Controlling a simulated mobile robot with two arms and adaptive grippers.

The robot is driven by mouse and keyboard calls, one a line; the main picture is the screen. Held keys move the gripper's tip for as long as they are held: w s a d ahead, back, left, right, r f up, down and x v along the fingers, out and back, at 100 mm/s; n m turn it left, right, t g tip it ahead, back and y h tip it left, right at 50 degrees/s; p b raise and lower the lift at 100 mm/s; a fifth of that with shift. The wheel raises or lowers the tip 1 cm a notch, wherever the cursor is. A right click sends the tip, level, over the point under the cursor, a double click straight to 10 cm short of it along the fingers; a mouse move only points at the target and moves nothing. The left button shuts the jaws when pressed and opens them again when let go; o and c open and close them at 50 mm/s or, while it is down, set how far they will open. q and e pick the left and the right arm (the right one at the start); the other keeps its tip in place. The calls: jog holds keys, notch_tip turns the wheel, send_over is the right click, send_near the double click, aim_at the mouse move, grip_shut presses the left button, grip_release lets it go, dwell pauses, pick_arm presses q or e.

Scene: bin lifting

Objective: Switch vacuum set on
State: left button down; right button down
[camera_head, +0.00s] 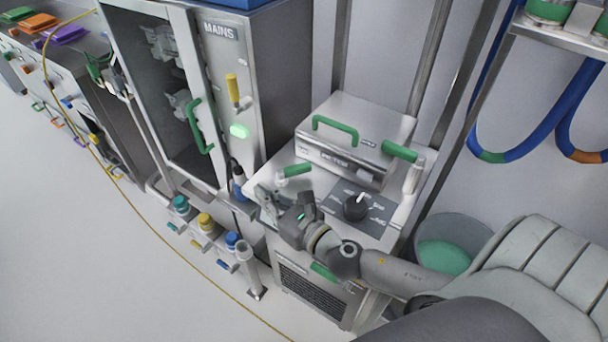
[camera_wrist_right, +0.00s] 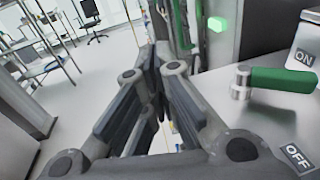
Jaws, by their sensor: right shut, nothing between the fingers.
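A steel bench unit (camera_head: 312,208) carries a flat steel box with a green handle (camera_head: 335,130) on top. A small green lever (camera_head: 295,170) on a silver pivot stands at the unit's left side. In the wrist view the green lever (camera_wrist_right: 284,80) points right, close below an ON label (camera_wrist_right: 304,58); an OFF label (camera_wrist_right: 298,156) lies nearer. A black dial (camera_head: 356,207) with a white pointer sits right of the lever. My right gripper (camera_head: 264,202) is shut and empty, left of and in front of the lever, apart from it. The left gripper is out of view.
The MAINS cabinet (camera_head: 240,70) stands left of the unit, with a yellow lever (camera_head: 233,88) and a lit green lamp (camera_head: 239,131). Several colour-capped valves (camera_head: 205,221) stand in front. A bin (camera_head: 446,256) stands at right. The floor at left is open.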

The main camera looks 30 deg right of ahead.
aim_at(301, 174)
jog(key=s+d+f+m+g+h, duration=0.1)
jog(key=s+d+h, duration=0.1)
jog(key=s+d, duration=0.1)
jog(key=s+d+f+m+g+h+p, duration=0.1)
jog(key=s+d+m+h, duration=0.1)
jog(key=s+d, duration=0.1)
jog(key=s+d+f+m+h, duration=0.1)
jog(key=s+d+m+h, duration=0.1)
jog(key=s+d+h, duration=0.1)
jog(key=shift+s+d+f+g, duration=0.15)
jog(key=shift+s+d+g, duration=0.1)
jog(key=shift+g, duration=0.15)
jog(key=shift+d+f+h, duration=0.1)
jog(key=shift+h, duration=0.2)
jog(key=p+x, duration=0.1)
jog(key=x, duration=0.3)
jog(key=p+x, duration=0.1)
jog(key=x, duration=0.4)
jog(key=r+p+x, duration=0.1)
jog(key=x, duration=0.3)
jog(key=shift+w+f, duration=0.15)
jog(key=shift+w, duration=0.35)
